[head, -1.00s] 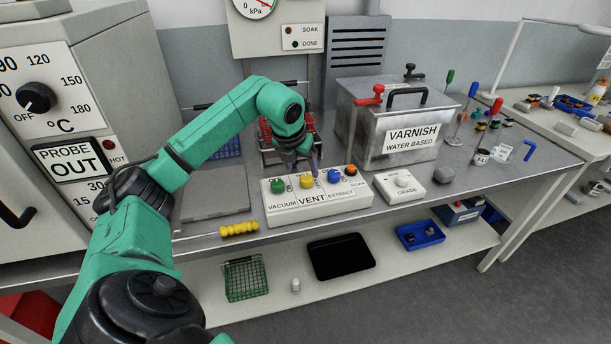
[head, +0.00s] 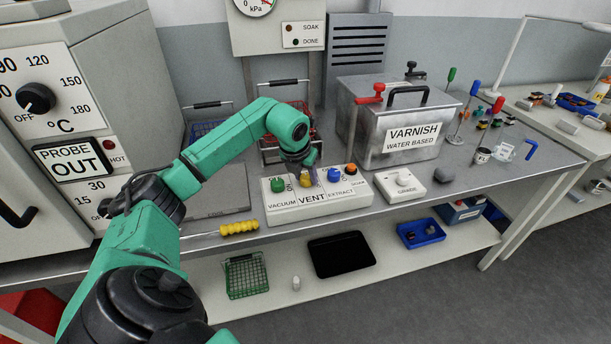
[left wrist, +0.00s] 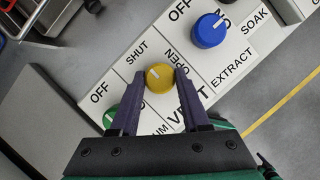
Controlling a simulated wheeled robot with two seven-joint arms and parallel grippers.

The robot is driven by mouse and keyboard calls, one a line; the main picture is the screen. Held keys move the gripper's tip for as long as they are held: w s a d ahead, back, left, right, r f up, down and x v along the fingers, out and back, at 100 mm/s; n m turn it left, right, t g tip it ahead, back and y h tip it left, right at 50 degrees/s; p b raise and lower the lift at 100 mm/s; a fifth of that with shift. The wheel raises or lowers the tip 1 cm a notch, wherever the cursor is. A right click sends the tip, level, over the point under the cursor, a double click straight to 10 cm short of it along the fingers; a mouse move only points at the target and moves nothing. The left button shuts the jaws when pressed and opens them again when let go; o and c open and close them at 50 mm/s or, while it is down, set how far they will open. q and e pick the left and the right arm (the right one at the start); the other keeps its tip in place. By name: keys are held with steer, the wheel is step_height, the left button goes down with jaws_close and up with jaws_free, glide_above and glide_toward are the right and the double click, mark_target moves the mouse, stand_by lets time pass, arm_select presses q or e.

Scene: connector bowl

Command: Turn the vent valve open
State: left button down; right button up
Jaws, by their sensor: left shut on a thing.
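The vent valve is a yellow knob (head: 305,182) on the white control panel (head: 290,215), above the word VENT. In the left wrist view the knob (left wrist: 159,78) sits between the two dark fingers of my left gripper (left wrist: 158,92). Its white mark points up and left, toward the word SHUT; the word OPEN is to its upper right. My left gripper (head: 305,175) reaches down from above and is shut on the knob. Its fingers partly cover the knob in the head view. My right gripper is in neither view.
A green knob (head: 278,185) stands left of the yellow one, with a blue knob (head: 334,174) and an orange knob (head: 351,169) to the right. The varnish tank (head: 365,140) stands behind right. A yellow-handled tool (head: 240,227) lies at the front edge.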

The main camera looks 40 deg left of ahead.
arm_select(q)
steer(key=shift+m, duration=0.3)
steer(key=m+h, duration=0.1)
steer(key=m, duration=0.1)
steer(key=shift+a+m+b, duration=0.15)
steer(key=shift+m+b, duration=0.15)
steer(key=m+h, duration=0.1)
steer(key=m, duration=0.1)
steer(key=shift+r+m, duration=0.15)
steer(key=shift+m, duration=0.15)
steer(key=m+h+p, duration=0.1)
steer(key=m, duration=0.2)
steer(key=m+g+h+p, duration=0.1)
steer(key=m, duration=0.2)
steer(key=shift+w+a+r, duration=0.1)
steer(key=shift+w+a, duration=0.05)
steer(key=shift+w, duration=0.05)
steer(key=m+h, duration=0.1)
steer(key=m, duration=0.2)
steer(key=shift+g, duration=0.3)
steer(key=shift+w+a+m+g+h, duration=0.1)
steer(key=shift+m+g+h, duration=0.35)
steer(key=shift+m, duration=1.05)
steer(key=shift+c, duration=1.9)
jaws_free()
steer(key=shift+g, duration=0.25)
